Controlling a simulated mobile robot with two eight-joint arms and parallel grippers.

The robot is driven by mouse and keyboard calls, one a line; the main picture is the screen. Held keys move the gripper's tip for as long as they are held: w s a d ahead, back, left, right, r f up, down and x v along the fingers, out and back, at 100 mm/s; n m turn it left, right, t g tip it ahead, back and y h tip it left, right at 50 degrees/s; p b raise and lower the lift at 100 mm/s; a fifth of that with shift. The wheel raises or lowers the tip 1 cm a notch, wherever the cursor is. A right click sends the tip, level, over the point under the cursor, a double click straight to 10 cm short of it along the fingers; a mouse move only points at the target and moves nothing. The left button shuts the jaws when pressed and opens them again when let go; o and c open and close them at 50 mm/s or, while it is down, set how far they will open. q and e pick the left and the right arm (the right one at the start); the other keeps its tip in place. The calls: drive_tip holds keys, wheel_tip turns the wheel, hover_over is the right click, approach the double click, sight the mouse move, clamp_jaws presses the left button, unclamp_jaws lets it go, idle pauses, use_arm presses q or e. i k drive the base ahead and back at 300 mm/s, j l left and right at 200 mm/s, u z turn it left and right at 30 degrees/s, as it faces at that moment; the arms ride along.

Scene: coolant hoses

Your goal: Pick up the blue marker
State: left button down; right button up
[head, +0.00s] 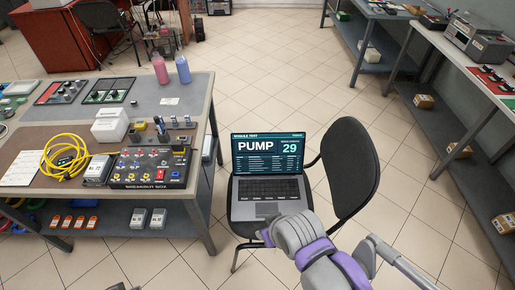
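I cannot make out a blue marker for certain. Several small upright dark and bluish items (174,122) stand at the back of the black test panel (150,168) on the left workbench, too small to identify. A blue-violet bottle (183,70) and a pink bottle (158,69) stand at that bench's back right corner. A grey and purple arm of mine reaches in at the bottom right, in front of the chair; no gripper fingers show on it. My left gripper is not in view.
A laptop (268,190) reading "PUMP 29" sits open on a black chair (351,165) right of the workbench (205,95). A yellow coiled hose (65,158) and white box (110,125) lie on the bench. Tiled floor (260,75) is clear between.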

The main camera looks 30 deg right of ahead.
sight(157, 119)
drive_tip(key=i+j, duration=0.85)
drive_tip(key=j+z, duration=0.1)
drive_tip(key=z, duration=0.35)
drive_tip(key=i+j+z, duration=0.1)
drive_tip(key=z, duration=0.4)
drive_tip(key=j+z, duration=0.1)
drive_tip(key=z, duration=0.35)
drive_tip(key=j+z, duration=0.15)
drive_tip(key=z, duration=0.35)
drive_tip(key=i+j, duration=0.05)
